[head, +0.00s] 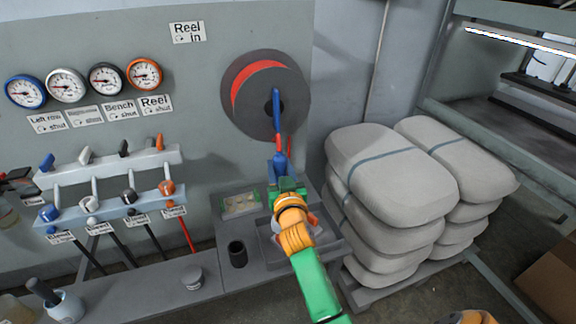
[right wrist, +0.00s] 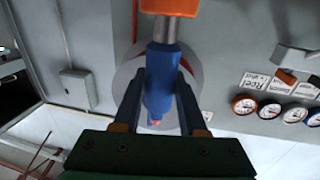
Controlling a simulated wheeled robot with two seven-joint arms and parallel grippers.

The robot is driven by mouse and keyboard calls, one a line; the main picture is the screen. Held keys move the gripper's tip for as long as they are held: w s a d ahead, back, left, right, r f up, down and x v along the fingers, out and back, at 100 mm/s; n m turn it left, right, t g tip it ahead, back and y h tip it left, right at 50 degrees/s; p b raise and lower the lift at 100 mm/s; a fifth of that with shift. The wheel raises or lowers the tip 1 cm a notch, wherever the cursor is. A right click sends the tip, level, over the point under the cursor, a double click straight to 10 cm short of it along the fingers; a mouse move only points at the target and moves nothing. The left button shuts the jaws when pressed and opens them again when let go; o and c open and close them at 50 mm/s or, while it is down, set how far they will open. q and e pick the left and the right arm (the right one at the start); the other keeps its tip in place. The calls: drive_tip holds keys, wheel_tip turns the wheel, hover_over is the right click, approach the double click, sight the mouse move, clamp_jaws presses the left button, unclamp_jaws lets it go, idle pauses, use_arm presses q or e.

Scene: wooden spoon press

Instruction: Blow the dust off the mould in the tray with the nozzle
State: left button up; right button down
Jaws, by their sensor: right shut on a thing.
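In the right wrist view the blue nozzle body (right wrist: 160,85) is between the two dark fingers (right wrist: 158,95), with an orange part at the top edge. A grey tray (head: 330,243) lies on the bench below, largely hidden by my right arm. A shallow green-edged holder (head: 240,205) with pale round shapes lies left of the gripper; I cannot tell whether it is the mould. No dust can be made out. My left gripper is not in view.
The hose reel (head: 244,108) is on the wall behind the nozzle. Grey sacks (head: 392,175) are stacked at the right. A dark cup (head: 237,253) and a small tin (head: 192,277) stand on the bench. Gauges (head: 105,79) and valve levers (head: 128,194) line the left wall.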

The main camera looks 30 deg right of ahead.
drive_tip(key=shift+s+d+f+b, duration=0.35)
drive_tip(key=shift+s+b, duration=0.05)
drive_tip(key=shift+s, duration=0.15)
drive_tip(key=shift+s+f, duration=0.15)
drive_tip(key=shift+w+a+f+b, duration=0.15)
drive_tip(key=shift+w+f+b, duration=0.15)
drive_tip(key=shift+f+b, duration=0.5)
drive_tip(key=shift+s+f+b, duration=0.15)
drive_tip(key=shift+f+b, duration=0.55)
drive_tip(key=shift+b, duration=0.05)
drive_tip(key=shift+d+r, duration=0.15)
drive_tip(key=shift+d, duration=0.1)
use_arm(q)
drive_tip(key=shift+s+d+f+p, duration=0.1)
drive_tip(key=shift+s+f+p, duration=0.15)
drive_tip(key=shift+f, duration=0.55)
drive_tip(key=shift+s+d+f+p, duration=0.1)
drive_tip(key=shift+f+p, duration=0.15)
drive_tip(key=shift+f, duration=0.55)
use_arm(e)
drive_tip(key=w+d, duration=0.1)
drive_tip(key=d, duration=0.6)
drive_tip(key=shift+w+d, duration=0.2)
drive_tip(key=shift+d, duration=0.05)
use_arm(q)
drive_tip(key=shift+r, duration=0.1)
